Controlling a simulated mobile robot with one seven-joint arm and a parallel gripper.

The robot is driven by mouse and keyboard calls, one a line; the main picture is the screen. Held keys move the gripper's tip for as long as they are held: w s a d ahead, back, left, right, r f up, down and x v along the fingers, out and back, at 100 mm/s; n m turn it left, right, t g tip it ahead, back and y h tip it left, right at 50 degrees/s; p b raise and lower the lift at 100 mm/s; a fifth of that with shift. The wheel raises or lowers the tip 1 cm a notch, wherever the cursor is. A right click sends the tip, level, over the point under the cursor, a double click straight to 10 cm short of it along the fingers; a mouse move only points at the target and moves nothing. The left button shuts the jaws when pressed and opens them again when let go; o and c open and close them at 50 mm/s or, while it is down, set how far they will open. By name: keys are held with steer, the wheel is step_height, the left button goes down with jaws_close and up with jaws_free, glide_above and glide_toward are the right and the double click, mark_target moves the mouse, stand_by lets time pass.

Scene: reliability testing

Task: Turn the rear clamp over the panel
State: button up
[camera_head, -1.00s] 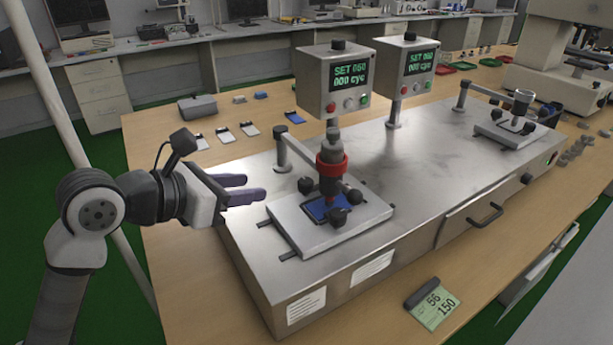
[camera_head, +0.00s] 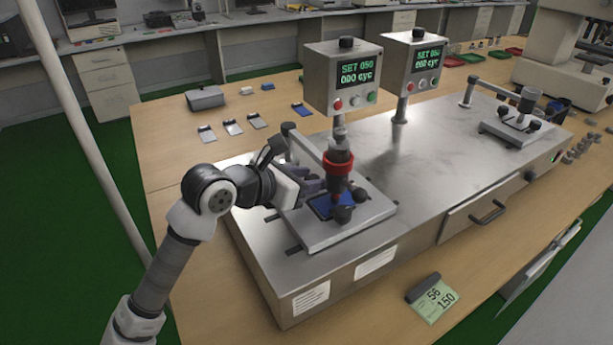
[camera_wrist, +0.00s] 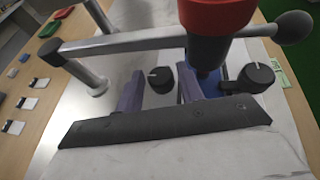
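The blue panel (camera_head: 322,207) lies on a pale plate (camera_head: 372,211) under the red-collared test tool (camera_head: 338,167). The front clamp, a black knob (camera_head: 342,214), sits at the panel's near edge. The rear clamp, another black knob, shows in the wrist view (camera_wrist: 160,80); in the head view my gripper hides it. My gripper (camera_head: 314,181) is open at the plate's rear left side. Its purple fingers appear on either side of the rear clamp in the wrist view, with gaps visible. I cannot tell whether either finger touches it.
The tester's lever (camera_wrist: 130,42) crosses just beyond my fingers, from its post to a dark ball end (camera_wrist: 294,27). Control box (camera_head: 343,77) stands behind. A second station (camera_head: 511,130) is at the right. The metal top (camera_head: 425,140) between is clear.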

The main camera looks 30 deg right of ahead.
steer(key=shift+c, duration=0.5)
steer(key=c, duration=0.6)
steer(key=shift+f+b, duration=0.1)
steer(key=shift+b, duration=0.2)
steer(key=shift+w+f+m+g+b, duration=0.15)
steer(key=shift+w+m+g+b, duration=0.05)
steer(key=shift+m+g+b, duration=0.9)
steer(key=m+g+b, duration=0.2)
steer(key=g, duration=0.1)
steer(key=shift+w+b, duration=0.15)
steer(key=shift+b, duration=0.15)
steer(key=m+g, duration=0.1)
steer(key=m+g+y+b, duration=0.1)
steer(key=m+g+y, duration=0.1)
steer(key=m+g, duration=0.1)
steer(key=shift+w+d+r+b, duration=0.15)
steer(key=shift+w+r+b, duration=0.05)
steer(key=shift+r+b, duration=0.1)
steer(key=shift+w+d+m+g+y, duration=0.1)
steer(key=shift+w+m+g+y, duration=0.05)
steer(key=shift+m+g+y, duration=1.4)
steer(key=shift+m, duration=0.45)
